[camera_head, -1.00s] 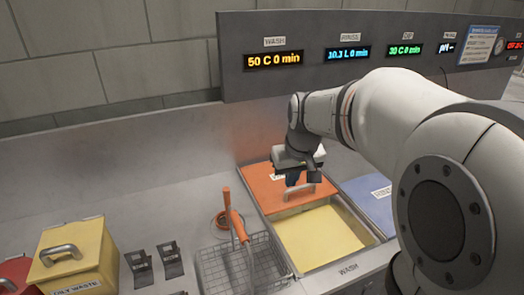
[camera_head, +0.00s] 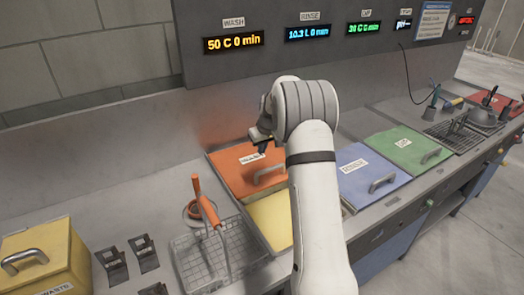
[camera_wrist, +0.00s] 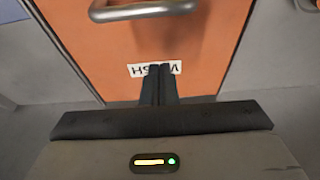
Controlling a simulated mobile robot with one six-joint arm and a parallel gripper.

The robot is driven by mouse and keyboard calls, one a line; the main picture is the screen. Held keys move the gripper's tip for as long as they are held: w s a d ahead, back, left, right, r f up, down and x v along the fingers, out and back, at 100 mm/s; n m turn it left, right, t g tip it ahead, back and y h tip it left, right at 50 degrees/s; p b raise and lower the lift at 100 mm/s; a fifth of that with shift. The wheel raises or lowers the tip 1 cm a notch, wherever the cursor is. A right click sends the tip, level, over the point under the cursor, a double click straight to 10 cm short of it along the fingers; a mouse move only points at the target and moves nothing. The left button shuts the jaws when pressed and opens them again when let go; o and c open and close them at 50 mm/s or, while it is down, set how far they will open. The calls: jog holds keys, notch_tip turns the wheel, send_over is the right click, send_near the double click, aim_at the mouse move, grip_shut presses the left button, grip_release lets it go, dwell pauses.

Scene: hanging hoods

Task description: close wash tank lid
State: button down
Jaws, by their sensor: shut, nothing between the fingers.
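The orange wash tank lid (camera_head: 228,177) covers the back part of the wash tank in the head view. Yellow liquid (camera_head: 268,219) shows in the uncovered front part, partly hidden by my arm. A metal handle (camera_head: 270,174) stands at the lid's front edge. My gripper (camera_head: 262,148) is above the back of the lid, behind the handle. In the wrist view, my gripper (camera_wrist: 160,72) is shut and empty, with its fingertips over the white label (camera_wrist: 154,68). The handle (camera_wrist: 143,10) is apart from the fingers at the top of that view.
The blue rinse lid (camera_head: 365,176) and green lid (camera_head: 408,148) lie to the right. A wire basket (camera_head: 205,262) and an orange-handled tool (camera_head: 205,200) stand left of the tank. A display panel (camera_head: 330,40) rises behind.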

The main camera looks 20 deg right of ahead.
jog(key=p, duration=0.2)
send_over(264, 177)
jog(key=w, duration=0.4)
jog(key=f, duration=0.7)
jog(key=shift+s+a, duration=0.1)
jog(key=shift+a, duration=0.3)
jog(key=s, duration=0.2)
jog(key=s+p, duration=0.1)
jog(key=shift+s+d+r, duration=0.25)
jog(key=shift+d+r, duration=0.1)
jog(key=shift+d, duration=0.05)
jog(key=shift+s+f, duration=0.1)
jog(key=shift+s, duration=0.1)
